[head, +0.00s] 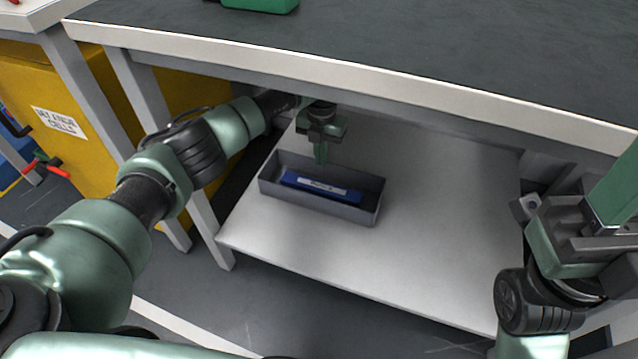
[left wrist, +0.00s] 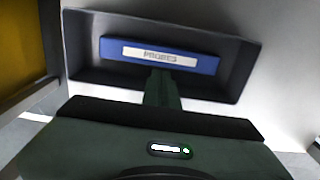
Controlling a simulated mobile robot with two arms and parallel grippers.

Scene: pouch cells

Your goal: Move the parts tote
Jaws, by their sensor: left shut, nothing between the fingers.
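The parts tote (head: 371,205) is a grey open tray on the white lower shelf under the bench. It also shows in the left wrist view (left wrist: 245,62). A blue item (head: 350,194) with a white label lies inside; in the left wrist view the label on this item (left wrist: 205,64) reads "PROBES". My left gripper (head: 321,160) points down at the tote's far long side, fingers shut and empty. In the left wrist view its fingers (left wrist: 162,78) overlap the tote's near wall; contact is unclear. My right gripper (head: 590,215) is at the right edge, partly cut off.
The bench top (head: 400,40) and its pale front edge lie above the shelf (head: 420,240). A bench leg (head: 165,150) stands left of the tote, near my left arm. A yellow cabinet (head: 40,90) is further left. The shelf is clear right of the tote.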

